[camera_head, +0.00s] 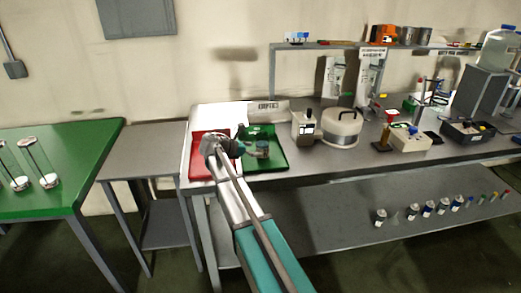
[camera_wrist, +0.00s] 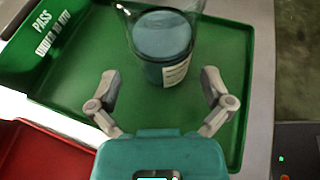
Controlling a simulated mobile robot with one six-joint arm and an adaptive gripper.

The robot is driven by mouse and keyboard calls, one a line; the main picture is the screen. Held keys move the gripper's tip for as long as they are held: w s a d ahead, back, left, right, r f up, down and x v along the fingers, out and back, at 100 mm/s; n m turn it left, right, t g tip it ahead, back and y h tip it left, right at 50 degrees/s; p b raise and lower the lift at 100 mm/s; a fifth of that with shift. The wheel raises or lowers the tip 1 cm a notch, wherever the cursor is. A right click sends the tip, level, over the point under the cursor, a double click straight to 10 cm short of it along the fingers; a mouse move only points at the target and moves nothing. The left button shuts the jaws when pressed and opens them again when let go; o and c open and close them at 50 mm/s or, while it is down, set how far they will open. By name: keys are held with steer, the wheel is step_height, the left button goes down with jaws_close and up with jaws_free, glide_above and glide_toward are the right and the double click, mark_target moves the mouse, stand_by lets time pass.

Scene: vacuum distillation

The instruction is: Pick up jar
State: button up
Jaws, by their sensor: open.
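The jar (camera_wrist: 163,45) has clear glass with a teal-blue filling or base and a pale label. It stands in the green tray (camera_wrist: 225,70) in the wrist view, just beyond my gripper's fingertips. My gripper (camera_wrist: 160,82) is open, one finger toward each side of the jar, not visibly touching it. In the head view my gripper (camera_head: 245,148) reaches over the green tray (camera_head: 268,133). The jar is small there and partly hidden by my gripper.
A red tray (camera_head: 200,165) adjoins the green tray on the left. A beige container (camera_head: 304,127) and a round lidded machine (camera_head: 341,128) stand to the right on the bench. A green table (camera_head: 70,150) with glass pieces stands at the far left.

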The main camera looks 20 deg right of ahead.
mark_target(262, 150)
steer(key=shift+b+x, duration=0.6)
steer(key=shift+x, duration=1.35)
steer(key=shift+s, duration=0.1)
steer(key=c, duration=1.2)
